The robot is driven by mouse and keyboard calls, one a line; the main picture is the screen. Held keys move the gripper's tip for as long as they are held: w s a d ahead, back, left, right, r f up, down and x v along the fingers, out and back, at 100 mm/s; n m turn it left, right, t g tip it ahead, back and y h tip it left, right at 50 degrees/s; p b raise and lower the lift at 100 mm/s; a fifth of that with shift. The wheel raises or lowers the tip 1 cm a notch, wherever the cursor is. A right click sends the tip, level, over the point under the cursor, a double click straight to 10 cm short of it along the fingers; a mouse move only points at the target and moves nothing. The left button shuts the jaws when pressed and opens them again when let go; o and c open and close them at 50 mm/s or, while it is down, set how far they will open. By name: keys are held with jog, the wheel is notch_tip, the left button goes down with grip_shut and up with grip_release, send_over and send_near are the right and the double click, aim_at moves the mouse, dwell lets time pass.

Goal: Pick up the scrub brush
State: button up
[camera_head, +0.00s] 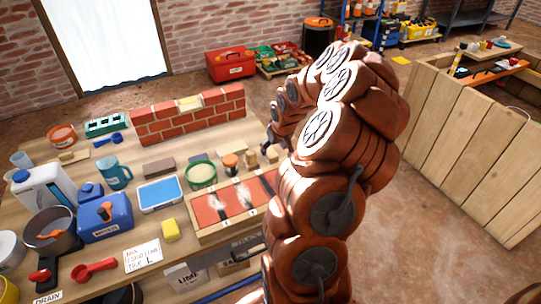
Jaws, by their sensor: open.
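I cannot make out the scrub brush for certain. A brown block (159,167) and a small tan piece (73,156) lie on the wooden workbench (130,258), and small wooden items (250,161) stand behind the framed red panels (232,204); any of these is too small to identify. A blue handled tool (109,139) lies near the back left. My gripper (269,141) shows only as a dark part at the end of my brown arm, above the bench's right end. It is open; its fingers are largely hidden, and I see nothing held.
A low brick wall (188,116) stands at the bench's back. A blue tray (160,194), green-rimmed tub (201,175), teal mug (115,173), yellow sponge (170,230) and white jug (43,190) crowd the bench. A wooden partition (455,145) stands right, with open floor between.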

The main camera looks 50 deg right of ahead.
aim_at(270, 151)
jog(key=shift+w+x, duration=0.15)
jog(key=shift+x, duration=1.1)
jog(key=shift+w+x, duration=0.15)
jog(key=shift+x, duration=1.1)
jog(key=shift+r, duration=0.1)
grip_shut()
jog(key=shift+r, duration=0.1)
notch_tip(270, 151, up, 10)
jog(key=shift+f, duration=0.1)
